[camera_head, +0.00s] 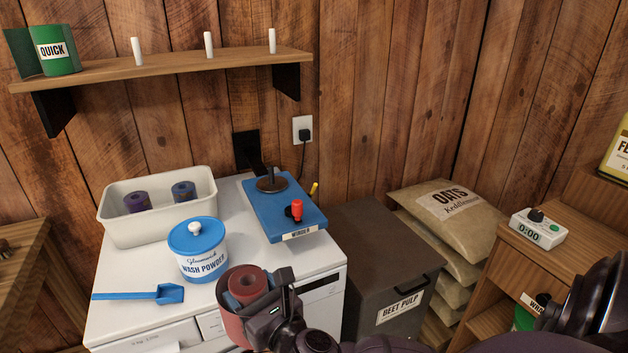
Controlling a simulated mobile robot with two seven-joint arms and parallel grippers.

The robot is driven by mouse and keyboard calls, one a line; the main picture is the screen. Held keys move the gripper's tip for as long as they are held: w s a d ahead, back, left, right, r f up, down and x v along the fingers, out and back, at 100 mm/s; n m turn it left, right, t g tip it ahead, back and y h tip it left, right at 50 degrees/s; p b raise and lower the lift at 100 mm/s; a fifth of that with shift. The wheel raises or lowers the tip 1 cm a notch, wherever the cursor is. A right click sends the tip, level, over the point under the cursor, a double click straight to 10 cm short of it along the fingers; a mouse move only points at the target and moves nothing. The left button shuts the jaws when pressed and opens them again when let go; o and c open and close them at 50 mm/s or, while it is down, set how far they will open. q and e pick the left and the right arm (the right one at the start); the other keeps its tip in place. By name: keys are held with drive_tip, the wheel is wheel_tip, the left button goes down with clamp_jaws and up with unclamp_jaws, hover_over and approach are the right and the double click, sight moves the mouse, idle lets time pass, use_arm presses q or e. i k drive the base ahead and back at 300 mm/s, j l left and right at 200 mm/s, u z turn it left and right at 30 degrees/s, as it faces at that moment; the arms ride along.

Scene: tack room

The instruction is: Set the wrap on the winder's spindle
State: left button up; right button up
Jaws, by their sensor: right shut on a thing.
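The wrap (234,326) is a dark red roll, held upright in front of the washer's front edge. My right gripper (250,298) is shut on it, its dark fingers hiding part of the roll. The winder (285,217) is a blue board on the back right of the white machine top, labelled at its front edge. Its spindle (271,182) rises from a dark disc near the board's back, with no wrap on it. A red knob (297,209) sits toward the board's front. The held wrap is in front of the winder and to its left, apart from it. My left gripper is out of view.
A white tub (158,227) with purple and blue rolls, a wash powder tin (197,250) and a blue scoop (140,294) stand on the machine left of the winder. A dark beet pulp bin (385,240) is to the right. A shelf (180,66) with pegs hangs above.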

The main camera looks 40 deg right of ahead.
sight(272, 183)
drive_tip(key=i+l+z, duration=0.1)
drive_tip(key=z, duration=0.3)
drive_tip(key=i+l+z, duration=0.1)
drive_tip(key=l+z, duration=0.15)
drive_tip(key=z, duration=0.2)
drive_tip(key=i+l, duration=0.15)
